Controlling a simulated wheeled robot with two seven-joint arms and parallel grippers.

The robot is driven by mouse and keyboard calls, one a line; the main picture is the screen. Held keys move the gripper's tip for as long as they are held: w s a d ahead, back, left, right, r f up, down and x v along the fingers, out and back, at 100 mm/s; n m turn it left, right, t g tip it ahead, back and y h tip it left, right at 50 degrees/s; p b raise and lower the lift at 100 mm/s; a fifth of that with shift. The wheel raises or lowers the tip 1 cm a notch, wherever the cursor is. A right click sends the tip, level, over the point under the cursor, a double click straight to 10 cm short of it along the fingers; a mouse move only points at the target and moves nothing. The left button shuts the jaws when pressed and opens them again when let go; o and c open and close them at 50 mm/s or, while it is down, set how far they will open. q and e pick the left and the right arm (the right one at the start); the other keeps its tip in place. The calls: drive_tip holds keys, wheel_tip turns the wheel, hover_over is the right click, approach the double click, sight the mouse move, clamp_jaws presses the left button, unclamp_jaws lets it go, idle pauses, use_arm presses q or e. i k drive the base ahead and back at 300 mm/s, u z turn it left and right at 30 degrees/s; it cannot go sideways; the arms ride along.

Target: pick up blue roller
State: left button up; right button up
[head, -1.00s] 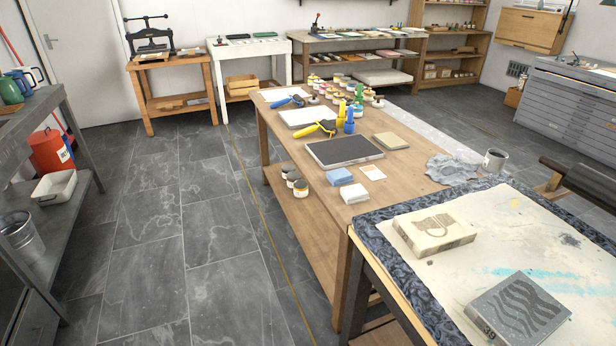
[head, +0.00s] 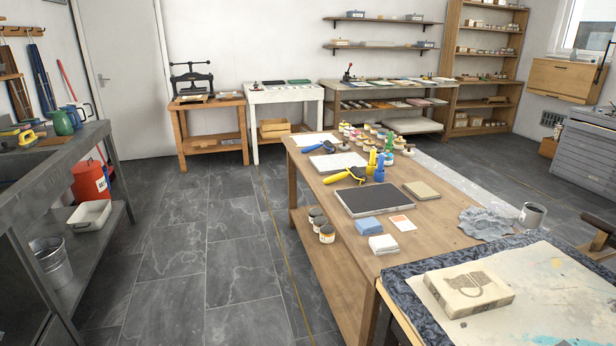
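A roller with a blue handle (head: 317,147) lies at the far left corner of the long wooden table (head: 440,213), next to a white sheet or slab. A second roller with a yellow handle (head: 341,174) lies nearer, just behind the dark slab. The blue roller is small and far off in this view. Neither of my grippers shows in the head view.
On the table are a dark slab (head: 375,198), several ink jars (head: 356,137), blue and yellow bottles, a blue sponge (head: 368,228) and a rag (head: 486,222). A grey bench (head: 60,167) stands left. The tiled floor (head: 200,260) between is clear.

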sight(314, 148)
drive_tip(key=u, duration=0.7)
drive_tip(key=i, duration=5)
drive_tip(key=z, duration=3.15)
